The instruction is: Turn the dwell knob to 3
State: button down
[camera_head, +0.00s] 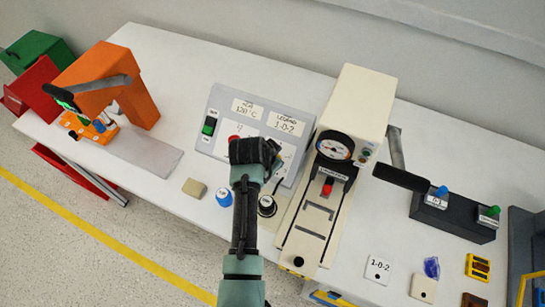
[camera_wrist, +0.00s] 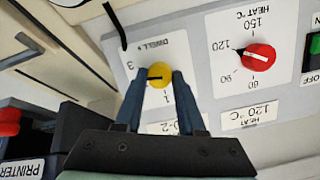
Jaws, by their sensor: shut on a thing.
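The yellow dwell knob (camera_wrist: 158,75) sits on the light grey control panel (camera_wrist: 205,70), under an upside-down DWELL label in the wrist view. My gripper (camera_wrist: 158,84) is shut on the knob, with one blue-grey finger on each side. The knob's dark pointer line points left in that view, toward the side where the 3 (camera_wrist: 130,66) is printed. I cannot tell whether it lines up exactly with the 3. Some dial marks are hidden by the fingers. In the head view my gripper (camera_head: 256,153) covers the dwell knob.
The red heat knob (camera_wrist: 259,57) is beside the dwell knob, and a green switch (camera_head: 209,126) is on the panel's left. A cream press machine (camera_head: 352,105) stands close on the right.

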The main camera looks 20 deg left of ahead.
jog(key=shift+m+y, duration=0.3)
jog(key=shift+m, duration=1.7)
jog(key=c, duration=0.5)
grip_release()
jog(key=v, duration=1.3)
jog(key=shift+s, duration=0.15)
jog(key=shift+d, duration=0.15)
